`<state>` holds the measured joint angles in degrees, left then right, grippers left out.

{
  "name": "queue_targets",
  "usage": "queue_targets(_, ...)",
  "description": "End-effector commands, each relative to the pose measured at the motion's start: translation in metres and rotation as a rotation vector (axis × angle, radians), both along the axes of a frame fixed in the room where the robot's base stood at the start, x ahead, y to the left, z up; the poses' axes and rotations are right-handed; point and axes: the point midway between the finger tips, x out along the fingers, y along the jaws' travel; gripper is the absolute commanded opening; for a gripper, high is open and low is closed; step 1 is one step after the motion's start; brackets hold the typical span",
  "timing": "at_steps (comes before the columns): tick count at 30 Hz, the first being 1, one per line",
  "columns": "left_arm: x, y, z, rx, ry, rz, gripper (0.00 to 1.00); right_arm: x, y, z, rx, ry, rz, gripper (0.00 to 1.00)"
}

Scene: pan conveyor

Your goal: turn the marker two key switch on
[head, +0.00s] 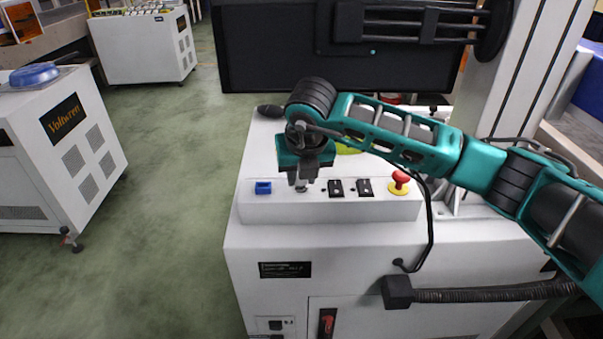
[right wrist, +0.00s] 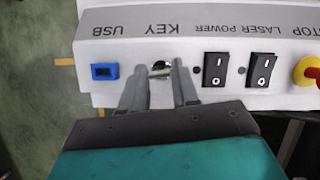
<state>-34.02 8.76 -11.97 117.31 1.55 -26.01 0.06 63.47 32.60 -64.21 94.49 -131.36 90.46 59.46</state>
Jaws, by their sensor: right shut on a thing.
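The key switch (right wrist: 161,66) is under the KEY label on the sloped white control panel (head: 262,209) of the machine. A pale key bar shows between my fingertips in the right wrist view; its exact angle is hard to read. My right gripper (head: 303,182) reaches down to the panel and is shut on the key, one finger on each side; it also shows in the right wrist view (right wrist: 160,85). In the head view the gripper mostly hides the switch. My left gripper is not in view.
A blue USB socket (head: 263,187) is left of the key. Two black rocker switches (head: 335,188) (head: 365,187) are close on its right, then a red emergency stop (head: 401,178) on yellow. A dark monitor (head: 270,50) stands behind. Open floor (head: 175,220) lies left of the machine.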

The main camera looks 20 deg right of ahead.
Motion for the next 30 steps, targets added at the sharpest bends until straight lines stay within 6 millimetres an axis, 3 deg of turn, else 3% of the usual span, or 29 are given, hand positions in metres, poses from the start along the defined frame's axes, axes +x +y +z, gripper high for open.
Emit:
queue_targets(5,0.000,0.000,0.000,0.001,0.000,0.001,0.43,0.000,0.000,0.000,0.000,0.002,-0.001,0.00)
queue_targets(6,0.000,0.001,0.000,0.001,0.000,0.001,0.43,0.000,0.000,0.000,0.000,0.002,-0.001,0.31)
queue_targets(14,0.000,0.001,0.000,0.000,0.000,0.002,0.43,0.000,0.000,0.000,0.000,0.001,0.000,0.55)
queue_targets(23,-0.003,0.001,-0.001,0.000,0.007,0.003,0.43,-0.001,0.000,0.004,0.001,0.000,0.001,0.55)
queue_targets(30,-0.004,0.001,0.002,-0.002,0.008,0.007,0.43,-0.015,0.002,0.041,0.002,-0.004,0.003,0.55)
